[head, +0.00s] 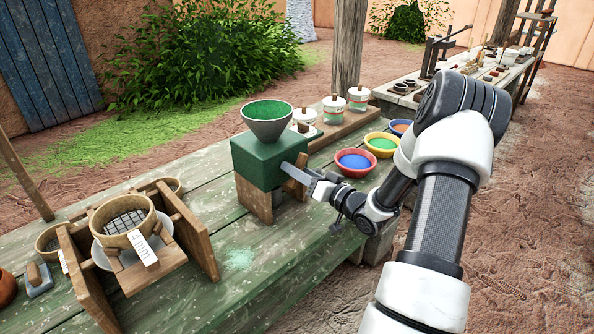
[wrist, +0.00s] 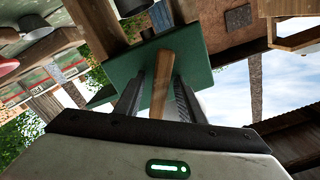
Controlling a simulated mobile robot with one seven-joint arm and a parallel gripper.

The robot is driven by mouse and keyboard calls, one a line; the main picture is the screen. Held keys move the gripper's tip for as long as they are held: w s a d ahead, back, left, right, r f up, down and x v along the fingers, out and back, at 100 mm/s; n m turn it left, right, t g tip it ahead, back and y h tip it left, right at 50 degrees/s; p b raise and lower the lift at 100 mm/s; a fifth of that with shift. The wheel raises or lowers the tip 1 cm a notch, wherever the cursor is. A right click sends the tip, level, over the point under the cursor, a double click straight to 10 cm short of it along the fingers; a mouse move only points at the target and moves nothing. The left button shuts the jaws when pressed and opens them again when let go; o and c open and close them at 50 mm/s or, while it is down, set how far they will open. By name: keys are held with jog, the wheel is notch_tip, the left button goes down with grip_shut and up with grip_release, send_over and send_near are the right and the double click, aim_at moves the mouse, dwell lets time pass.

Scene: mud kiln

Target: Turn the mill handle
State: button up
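The mill is a dark green box (head: 262,160) on wooden legs on the table, with a grey funnel (head: 268,129) of green powder on top. Its green body also shows in the wrist view (wrist: 195,55). A wooden handle (wrist: 162,80) points from the mill toward my wrist camera. My gripper (head: 308,178) is at the mill's right side. In the wrist view its two dark fingers (wrist: 160,90) stand on either side of the handle, with narrow gaps seen beside it, so it looks open around the handle. Contact is not clear.
A wooden sieve stand (head: 130,240) is on the left of the table. Bowls of blue (head: 355,173), green and orange powder stand right of the mill, near my arm. Several white lidded jars (head: 334,118) stand behind.

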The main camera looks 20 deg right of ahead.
jog(key=shift+s, duration=0.1)
jog(key=v, duration=1.7)
jog(key=shift+r, duration=0.1)
dwell(0.3)
